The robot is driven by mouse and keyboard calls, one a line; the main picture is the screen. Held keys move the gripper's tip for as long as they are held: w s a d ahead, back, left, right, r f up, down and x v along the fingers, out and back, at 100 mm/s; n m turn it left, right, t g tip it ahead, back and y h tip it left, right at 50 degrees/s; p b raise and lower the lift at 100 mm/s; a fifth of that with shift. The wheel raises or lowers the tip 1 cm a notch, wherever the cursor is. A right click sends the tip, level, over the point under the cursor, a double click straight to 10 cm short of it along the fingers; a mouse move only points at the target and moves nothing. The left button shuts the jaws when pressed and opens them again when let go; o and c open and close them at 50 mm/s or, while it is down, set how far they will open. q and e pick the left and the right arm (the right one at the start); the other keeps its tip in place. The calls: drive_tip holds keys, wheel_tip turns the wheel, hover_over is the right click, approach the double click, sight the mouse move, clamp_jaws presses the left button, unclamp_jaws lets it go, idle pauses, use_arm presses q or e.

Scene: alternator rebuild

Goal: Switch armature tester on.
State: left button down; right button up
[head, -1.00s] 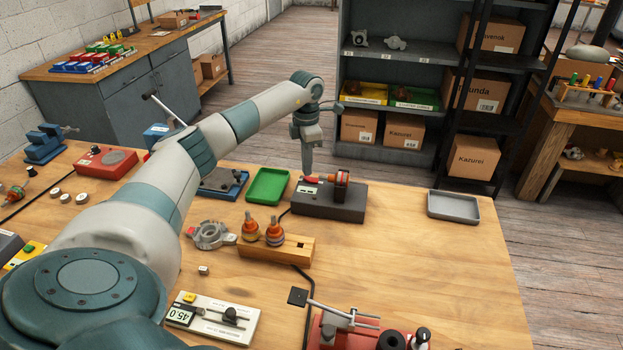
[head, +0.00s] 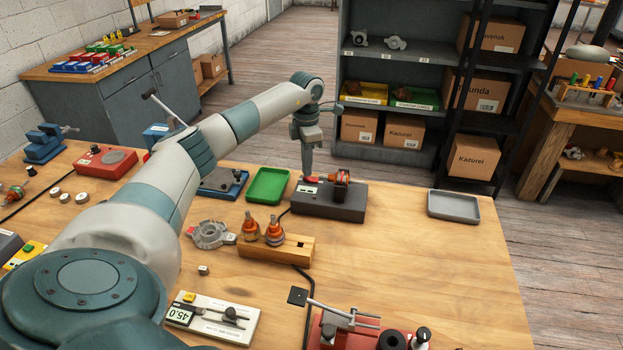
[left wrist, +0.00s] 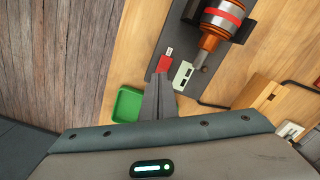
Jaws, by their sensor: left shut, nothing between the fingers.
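The armature tester (head: 330,205) is a dark grey box on the wooden bench, with an orange and silver armature (head: 342,186) lying across its top. In the left wrist view the armature (left wrist: 219,22) has a red band, and a small red switch (left wrist: 165,63) and a pale label panel (left wrist: 182,75) sit on the tester's top. My left gripper (head: 308,174) points down over the tester's left end. Its shut, empty fingers (left wrist: 161,82) are close to the red switch; I cannot tell if they touch it. My right gripper is not in view.
A green tray (head: 268,186) lies just left of the tester. A wooden block (head: 272,250) holding two armatures stands in front. A grey tray (head: 454,206) lies to the right. A red-based fixture (head: 345,335) stands at the near edge.

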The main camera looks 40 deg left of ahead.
use_arm(q)
drive_tip(key=shift+f+b, duration=0.3)
drive_tip(key=shift+f, duration=0.3)
idle(0.3)
drive_tip(key=shift+r, duration=0.2)
wheel_tip(320, 180, up, 7)
drive_tip(key=p, duration=0.4)
idle(0.5)
drive_tip(key=shift+f, duration=0.2)
idle(0.4)
